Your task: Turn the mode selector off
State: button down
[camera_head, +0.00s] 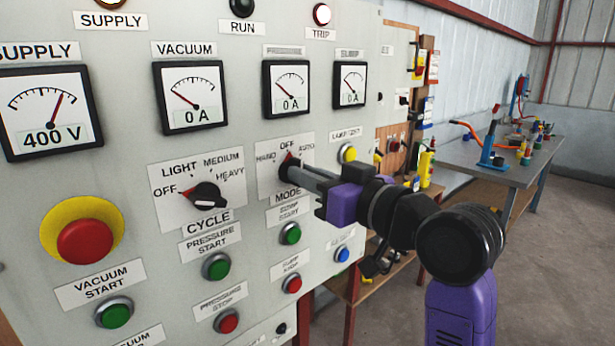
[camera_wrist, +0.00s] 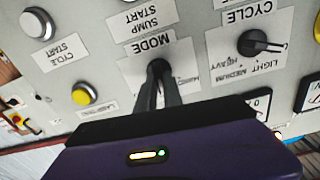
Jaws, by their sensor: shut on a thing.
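The mode selector (camera_head: 290,157) is a small dark knob with a red mark, on a white plate labelled HAND, OFF and AUTO. Its red mark sits just under the word OFF, though the fingers hide most of the knob. My gripper (camera_head: 286,171) reaches in from the right with its narrow fingers shut on the knob. In the wrist view, which is upside down, the fingers (camera_wrist: 159,75) meet at the dark mode selector (camera_wrist: 158,66) beside the MODE label.
The black cycle selector (camera_head: 207,194) is close by on the left. A yellow button (camera_head: 348,153) is close on the right, above my gripper. Green start button (camera_head: 290,234) and red stop button (camera_head: 292,283) lie below. A workbench (camera_head: 500,168) stands at the back right.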

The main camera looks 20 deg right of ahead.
jog(key=shift+n, duration=0.5)
jog(key=c, duration=1.5)
grip_release()
jog(key=shift+b+v, duration=0.45)
jog(key=shift+v, duration=3.5)
